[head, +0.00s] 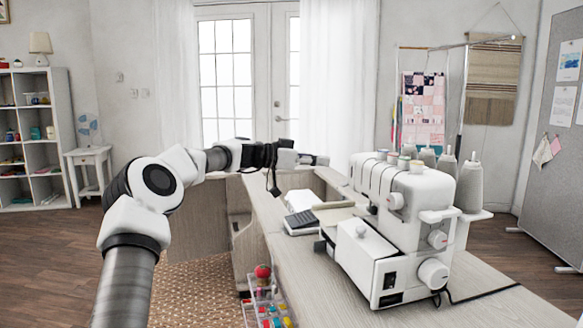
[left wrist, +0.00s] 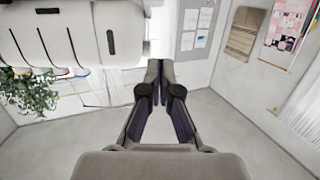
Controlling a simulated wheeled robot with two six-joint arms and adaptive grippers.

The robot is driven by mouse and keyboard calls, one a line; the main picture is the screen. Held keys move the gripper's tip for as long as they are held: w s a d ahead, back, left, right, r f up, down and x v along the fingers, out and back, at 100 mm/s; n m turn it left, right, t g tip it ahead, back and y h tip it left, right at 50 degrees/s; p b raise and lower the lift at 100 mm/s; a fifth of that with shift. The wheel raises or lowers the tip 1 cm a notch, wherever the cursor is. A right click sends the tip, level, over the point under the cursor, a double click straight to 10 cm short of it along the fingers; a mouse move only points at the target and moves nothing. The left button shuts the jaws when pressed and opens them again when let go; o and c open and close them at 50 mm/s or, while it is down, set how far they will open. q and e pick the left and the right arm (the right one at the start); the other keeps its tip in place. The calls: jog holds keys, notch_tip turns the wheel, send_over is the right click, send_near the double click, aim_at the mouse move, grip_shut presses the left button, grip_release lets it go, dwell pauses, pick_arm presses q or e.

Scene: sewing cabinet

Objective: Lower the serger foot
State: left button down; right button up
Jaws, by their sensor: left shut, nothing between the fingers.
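The white serger (head: 395,205) stands on the cabinet top at the right of the head view. Its presser foot and foot lever cannot be made out. My left gripper (head: 316,160) reaches in from the left, beyond the machine and apart from it, at about the height of its top. In the left wrist view the gripper (left wrist: 160,72) is shut and empty, its fingertips together. Part of the serger's white body (left wrist: 75,35) fills the upper left there, beside the fingers. My right gripper is not in view.
Thread cones (head: 470,183) stand behind the serger. A potted plant (left wrist: 28,92) shows in the wrist view.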

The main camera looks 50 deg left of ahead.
pick_arm(q)
jog(key=f+v, duration=0.1)
jog(key=v, duration=0.6)
jog(key=shift+s+f, duration=0.2)
jog(key=shift+f, duration=0.15)
